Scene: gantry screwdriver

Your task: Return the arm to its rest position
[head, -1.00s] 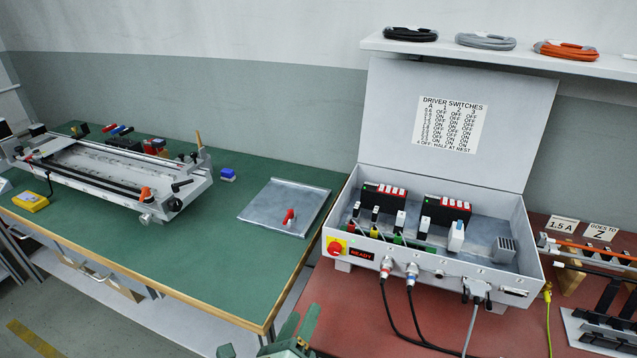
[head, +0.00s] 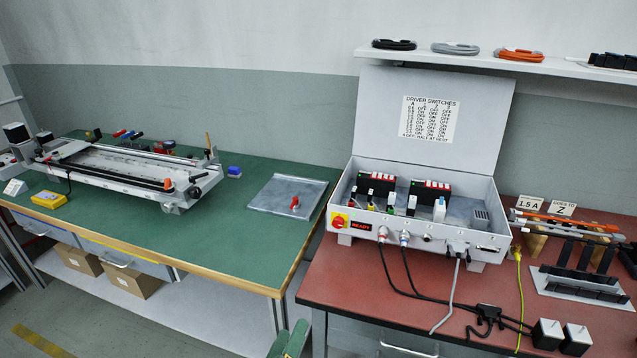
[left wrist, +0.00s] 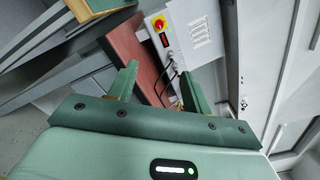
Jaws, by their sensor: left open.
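My left gripper (head: 288,341) shows only in part at the bottom edge of the head view, low in front of the gap between the green bench (head: 225,259) and the red bench (head: 375,290). In the left wrist view its two green fingers (left wrist: 157,74) stand apart with nothing between them. The open grey driver box (left wrist: 158,45) and the red bench lie beyond the fingers there. My right gripper is in neither view.
The driver box (head: 459,242) stands on the red bench with cables running from its front. A metal tray (head: 270,192) with a red-handled item (head: 294,203) and a gantry (head: 110,182) lie on the green bench. The floor (head: 70,325) at lower left is clear.

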